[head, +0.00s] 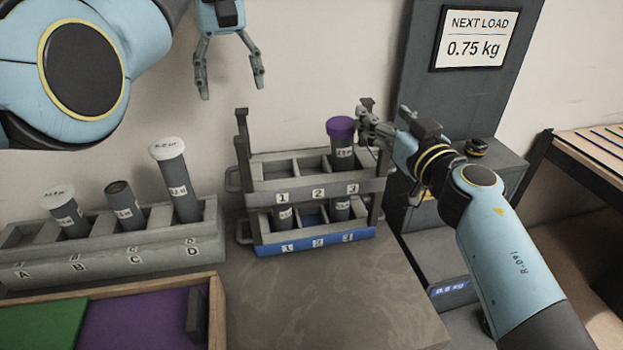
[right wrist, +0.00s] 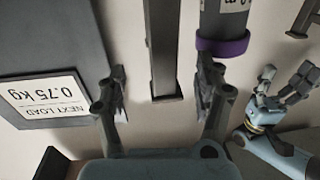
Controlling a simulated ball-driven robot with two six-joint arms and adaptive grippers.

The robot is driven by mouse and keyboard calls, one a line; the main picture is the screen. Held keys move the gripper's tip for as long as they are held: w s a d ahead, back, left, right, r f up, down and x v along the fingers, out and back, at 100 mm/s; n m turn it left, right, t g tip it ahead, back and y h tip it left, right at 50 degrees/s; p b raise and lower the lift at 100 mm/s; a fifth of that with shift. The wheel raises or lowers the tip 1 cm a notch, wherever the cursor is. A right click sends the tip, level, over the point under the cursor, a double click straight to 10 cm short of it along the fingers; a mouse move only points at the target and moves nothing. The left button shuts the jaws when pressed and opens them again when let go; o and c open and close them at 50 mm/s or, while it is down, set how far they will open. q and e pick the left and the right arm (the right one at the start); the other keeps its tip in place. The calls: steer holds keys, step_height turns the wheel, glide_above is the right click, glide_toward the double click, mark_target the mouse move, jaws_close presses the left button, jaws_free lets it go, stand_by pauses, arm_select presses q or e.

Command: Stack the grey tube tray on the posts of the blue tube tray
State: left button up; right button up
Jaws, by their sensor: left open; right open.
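The grey tube tray (head: 316,190), slots numbered 1 to 3, sits level above the blue tube tray (head: 315,241), between its upright posts (head: 243,130), with a narrow gap between the trays. I cannot tell what its ends rest on. A purple-capped tube (head: 341,130) stands in its slot 3. Tubes (head: 284,216) show in the blue tray below. My right gripper (head: 372,130) is open at the right post's top; in the right wrist view the post (right wrist: 165,60) shows between its fingers, apart from both. My left gripper (head: 231,88) is open and empty, above the left post.
A long grey rack (head: 110,255) lettered A to D holds several tubes at the left. A wooden-edged box with green and purple panels (head: 150,312) lies in front of it. A sign (head: 476,38) reads NEXT LOAD 0.75 kg. The bench (head: 330,300) in front of the trays is clear.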

steer(key=v, duration=1.2)
steer(key=shift+f, duration=0.1)
